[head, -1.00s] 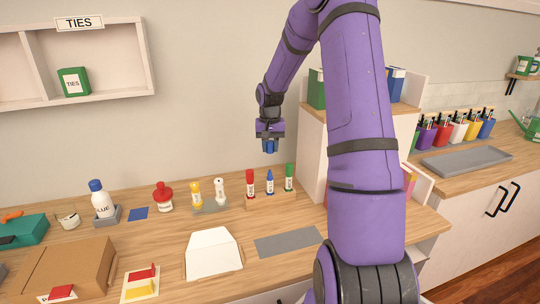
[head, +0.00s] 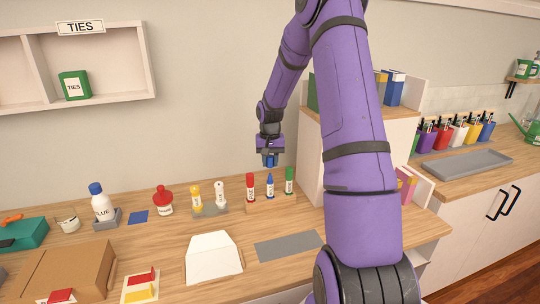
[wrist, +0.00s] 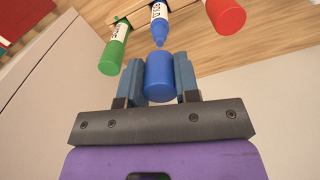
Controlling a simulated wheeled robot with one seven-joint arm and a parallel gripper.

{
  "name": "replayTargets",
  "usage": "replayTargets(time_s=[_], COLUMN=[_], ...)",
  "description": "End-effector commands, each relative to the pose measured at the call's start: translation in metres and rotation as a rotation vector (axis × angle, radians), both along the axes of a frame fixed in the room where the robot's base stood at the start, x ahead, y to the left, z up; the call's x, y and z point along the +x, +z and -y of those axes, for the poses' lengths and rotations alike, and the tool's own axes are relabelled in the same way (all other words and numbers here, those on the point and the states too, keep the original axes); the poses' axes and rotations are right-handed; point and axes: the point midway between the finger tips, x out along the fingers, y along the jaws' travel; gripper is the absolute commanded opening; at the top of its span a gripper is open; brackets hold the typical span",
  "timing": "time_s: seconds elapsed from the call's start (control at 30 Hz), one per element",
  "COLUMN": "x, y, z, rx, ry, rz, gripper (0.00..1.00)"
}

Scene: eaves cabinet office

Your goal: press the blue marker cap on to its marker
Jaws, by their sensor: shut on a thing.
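The blue marker (head: 269,187) stands upright between a red and a green marker in a wooden holder (head: 270,204). Its bare pointed blue tip is up, with no cap on it. My gripper (head: 270,163) is just above it, pointing down, shut on the blue cap (head: 267,158). In the wrist view the blue cap (wrist: 160,77) sits between the two blue-grey fingers. The blue marker (wrist: 159,20) shows beyond the cap there, its tip near the cap and roughly in line with it. I cannot tell whether they touch.
The capped red marker (head: 250,188) and green marker (head: 289,181) flank the blue one closely. A white cabinet stands at right. Yellow and white glue sticks (head: 208,196) stand to the left. A grey mat (head: 287,246) lies in front.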

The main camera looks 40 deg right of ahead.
Motion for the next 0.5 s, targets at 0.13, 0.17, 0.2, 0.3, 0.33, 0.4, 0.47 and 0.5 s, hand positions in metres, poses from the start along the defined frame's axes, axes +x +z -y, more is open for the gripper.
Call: replayTargets(time_s=[0.13,0.17,0.2,0.3,0.33,0.4,0.47,0.5], x=[0.000,0.000,0.000,0.000,0.000,0.000,0.000,0.000], y=[-0.009,-0.010,-0.012,-0.014,-0.015,-0.015,-0.015,-0.015], z=[0.000,0.000,0.000,0.000,0.000,0.000,0.000,0.000], rx=[0.000,0.000,0.000,-0.001,-0.001,-0.001,-0.001,-0.001], ry=[0.000,0.000,0.000,-0.001,-0.001,-0.001,-0.001,-0.001], rz=[0.000,0.000,0.000,-0.001,-0.001,-0.001,-0.001,-0.001], gripper=[0.08,0.08,0.08,0.08,0.08,0.08,0.08,0.08])
